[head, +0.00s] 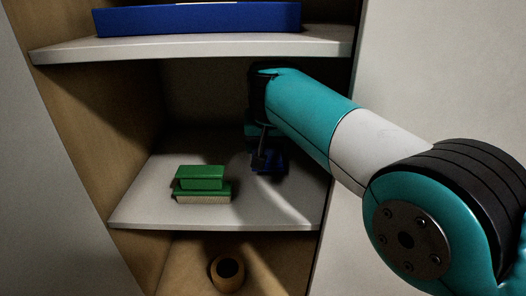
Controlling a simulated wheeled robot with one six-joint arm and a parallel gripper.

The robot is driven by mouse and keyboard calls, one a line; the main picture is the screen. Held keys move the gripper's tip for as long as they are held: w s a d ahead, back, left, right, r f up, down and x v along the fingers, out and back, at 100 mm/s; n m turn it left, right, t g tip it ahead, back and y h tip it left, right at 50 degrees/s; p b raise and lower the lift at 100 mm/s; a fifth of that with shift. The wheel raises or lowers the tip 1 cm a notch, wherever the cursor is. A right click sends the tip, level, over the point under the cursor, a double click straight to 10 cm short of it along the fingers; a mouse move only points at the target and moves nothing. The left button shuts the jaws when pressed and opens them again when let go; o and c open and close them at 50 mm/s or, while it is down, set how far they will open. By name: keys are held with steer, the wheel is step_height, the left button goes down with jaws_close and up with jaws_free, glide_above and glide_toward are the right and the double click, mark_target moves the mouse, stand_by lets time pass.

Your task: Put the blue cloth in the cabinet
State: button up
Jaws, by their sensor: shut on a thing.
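The blue cloth (270,163) shows as a small dark blue patch deep in shadow, on or just above the middle shelf (150,210); I cannot tell whether it touches the shelf. My gripper (263,156) is inside the cabinet (85,110), shut on the cloth from above. My arm comes in from the right and hides part of the cabinet's back and right side. The jaws are dark and hard to make out.
Green blocks with a tan underside (203,184) lie on the middle shelf to the left of my gripper. A flat blue box or binder (200,18) lies on the upper shelf (190,47). A round brown pot (228,272) stands below. The middle shelf's front left is clear.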

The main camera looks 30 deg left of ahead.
step_height(320, 180, down, 2)
steer(key=shift+f+b, duration=0.2)
steer(key=shift+b, duration=0.1)
steer(key=shift+s+r, duration=0.1)
steer(key=o, duration=1.1)
steer(key=shift+s+f, duration=0.15)
steer(key=shift+f, duration=0.15)
steer(key=shift+o, duration=0.2)
steer(key=shift+r, duration=0.1)
steer(key=shift+r, duration=0.1)
